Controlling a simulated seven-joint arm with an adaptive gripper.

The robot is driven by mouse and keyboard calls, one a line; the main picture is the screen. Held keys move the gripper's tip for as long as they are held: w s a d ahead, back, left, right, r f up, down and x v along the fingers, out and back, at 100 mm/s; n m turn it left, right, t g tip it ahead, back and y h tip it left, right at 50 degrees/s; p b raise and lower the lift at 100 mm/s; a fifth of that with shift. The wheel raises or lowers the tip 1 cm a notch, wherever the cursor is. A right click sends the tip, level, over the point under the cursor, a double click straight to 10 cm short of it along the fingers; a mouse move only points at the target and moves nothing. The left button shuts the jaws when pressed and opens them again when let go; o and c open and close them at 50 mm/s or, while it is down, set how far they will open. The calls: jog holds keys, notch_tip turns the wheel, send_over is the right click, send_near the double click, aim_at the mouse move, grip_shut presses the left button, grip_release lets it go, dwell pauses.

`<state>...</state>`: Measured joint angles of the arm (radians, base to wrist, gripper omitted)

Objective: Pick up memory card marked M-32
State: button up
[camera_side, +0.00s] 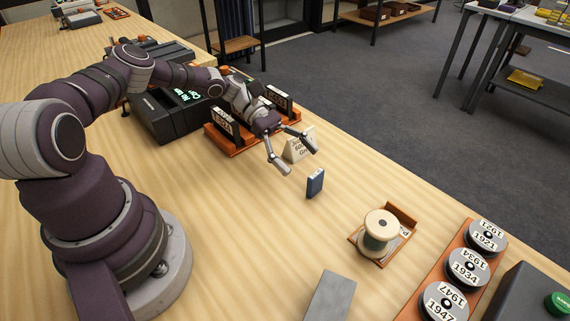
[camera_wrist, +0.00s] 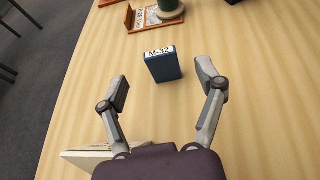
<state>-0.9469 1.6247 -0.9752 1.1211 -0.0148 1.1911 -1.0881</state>
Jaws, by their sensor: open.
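The memory card marked M-32 (camera_wrist: 164,66) is a small dark blue block standing upright on the wooden table, with a white label on its top edge. It also shows in the side view (camera_side: 315,184), where its label cannot be read. My gripper (camera_side: 298,161) is open and empty, with its fingers spread. In the wrist view my gripper (camera_wrist: 168,92) has a fingertip on either side, and the card stands ahead of and between them in the picture, apart from both.
A spool (camera_side: 380,231) stands on an orange tray right of the card. A white sign (camera_side: 300,146) stands close behind my gripper. Round weights marked with years (camera_side: 467,267) and a grey block (camera_side: 329,298) lie nearer the front. The table around the card is clear.

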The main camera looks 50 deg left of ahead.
aim_at(313, 173)
jog(key=x, duration=0.5)
jog(key=shift+r, duration=0.1)
jog(key=c, duration=1.1)
